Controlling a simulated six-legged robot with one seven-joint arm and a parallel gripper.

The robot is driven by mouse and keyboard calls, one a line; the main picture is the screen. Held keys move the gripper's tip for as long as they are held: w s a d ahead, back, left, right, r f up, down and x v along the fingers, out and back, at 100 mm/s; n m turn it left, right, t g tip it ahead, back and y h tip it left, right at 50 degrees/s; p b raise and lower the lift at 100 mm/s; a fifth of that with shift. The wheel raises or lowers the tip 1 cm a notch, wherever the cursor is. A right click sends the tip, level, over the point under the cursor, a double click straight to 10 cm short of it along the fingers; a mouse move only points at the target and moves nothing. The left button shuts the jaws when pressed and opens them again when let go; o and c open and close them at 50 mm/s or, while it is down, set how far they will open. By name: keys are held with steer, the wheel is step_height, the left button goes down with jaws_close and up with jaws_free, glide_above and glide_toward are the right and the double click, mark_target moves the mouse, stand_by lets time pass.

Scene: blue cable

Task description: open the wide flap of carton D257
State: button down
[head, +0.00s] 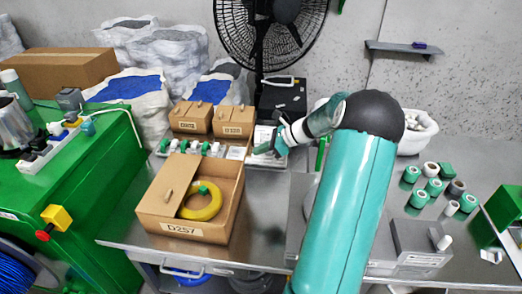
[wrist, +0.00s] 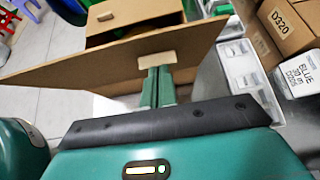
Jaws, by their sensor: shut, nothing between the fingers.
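Carton D257 (head: 181,231) stands on the metal bench, open at the right, with a yellow coil (head: 205,203) visible inside. A flat flap with a small tab (head: 168,187) covers its left part. In the wrist view, a large brown panel (wrist: 80,68) with a pale tab (wrist: 169,57) stands tilted across the view; it looks like the raised flap on the carton's right side. My gripper (head: 262,149) is shut and empty, beyond the carton's back right corner. In the wrist view its fingertips (wrist: 158,72) are at the tab; contact cannot be told.
Smaller cartons, including D320 (head: 235,123), stand behind D257, also in the wrist view (wrist: 285,25). A white box (wrist: 297,75) is right of the fingers. A green table (head: 85,150) is left. Green and white spools (head: 420,199) stand at the right.

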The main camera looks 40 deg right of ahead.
steer(key=shift+r, duration=0.75)
steer(key=v, duration=1.3)
steer(key=shift+s+d+r, duration=0.2)
steer(key=shift+s, duration=0.1)
